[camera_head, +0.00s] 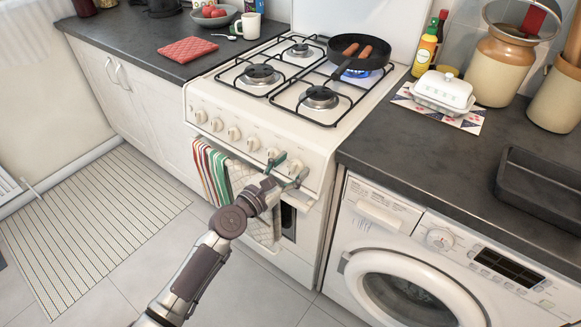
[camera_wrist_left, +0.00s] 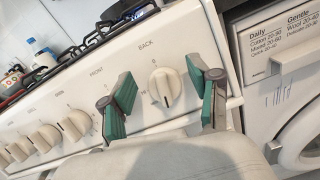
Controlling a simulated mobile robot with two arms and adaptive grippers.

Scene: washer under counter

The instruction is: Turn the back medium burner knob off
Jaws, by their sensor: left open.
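The rightmost stove knob (camera_wrist_left: 165,86), white and round with a raised grip bar, sits on the panel under the label "BACK" in the left wrist view. My left gripper (camera_wrist_left: 165,96) is open, with one green-padded finger on each side of this knob. Neither finger clearly touches it. In the head view the left gripper (camera_head: 289,171) is at the right end of the white stove's (camera_head: 225,120) knob row and partly hides that knob. A blue flame (camera_head: 361,73) shows under the frying pan (camera_head: 358,55) on the back right burner. My right gripper is not in view.
Several more knobs (camera_wrist_left: 75,124) line the panel to the left. Striped towels (camera_head: 213,170) hang below them on the oven front. A washing machine (camera_head: 440,265) stands right of the stove under the dark counter (camera_head: 420,165).

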